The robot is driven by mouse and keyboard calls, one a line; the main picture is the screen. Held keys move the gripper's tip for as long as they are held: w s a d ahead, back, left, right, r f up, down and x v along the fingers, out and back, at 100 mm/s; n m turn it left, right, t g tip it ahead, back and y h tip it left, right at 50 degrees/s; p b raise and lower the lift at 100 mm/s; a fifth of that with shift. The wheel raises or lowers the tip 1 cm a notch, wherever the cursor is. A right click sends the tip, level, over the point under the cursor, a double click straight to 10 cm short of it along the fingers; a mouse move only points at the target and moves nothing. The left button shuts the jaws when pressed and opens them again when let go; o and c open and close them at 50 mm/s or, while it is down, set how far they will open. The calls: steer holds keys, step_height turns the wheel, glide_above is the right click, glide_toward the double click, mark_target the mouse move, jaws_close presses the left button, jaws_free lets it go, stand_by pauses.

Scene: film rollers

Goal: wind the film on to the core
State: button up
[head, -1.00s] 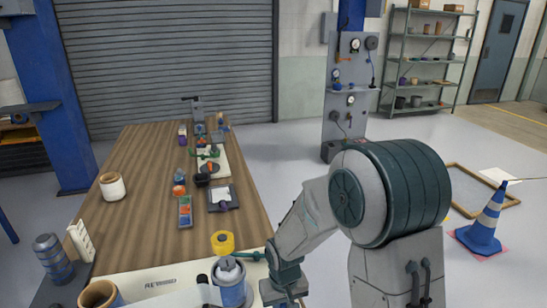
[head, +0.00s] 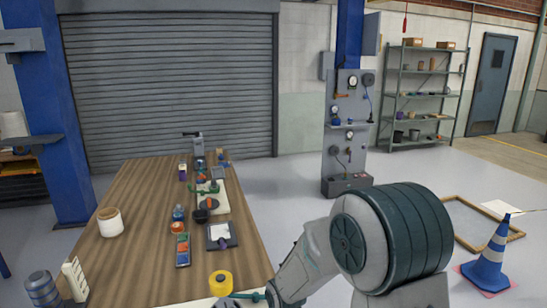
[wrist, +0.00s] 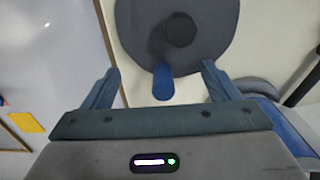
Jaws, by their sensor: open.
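In the wrist view my gripper (wrist: 160,69) is open, with one finger on each side of a blue handle (wrist: 163,84). The handle stands between the fingers with a gap on both sides. It sits at the edge of a grey disc (wrist: 208,55) that has a dark round hub (wrist: 180,31). In the head view, the arm reaches down to the near end of the table, and the lower edge of the picture cuts off most of the gripper's surroundings. The film and its rollers do not show clearly in either current view.
A blue-and-white cone (head: 490,262) stands on the floor at the right.

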steer(key=shift+r+p, duration=2.15)
steer(key=shift+r, duration=1.2)
steer(key=s+d+r+m+t, duration=0.1)
steer(key=s+d+r, duration=0.5)
steer(key=r, duration=0.3)
steer(key=s+d+r+m+t, duration=0.2)
steer(key=s+d+r, duration=0.4)
steer(key=r, duration=0.3)
steer(key=shift+s+d+r+t, duration=0.2)
steer(key=shift+s+r+t, duration=0.1)
steer(key=shift+s+r, duration=0.15)
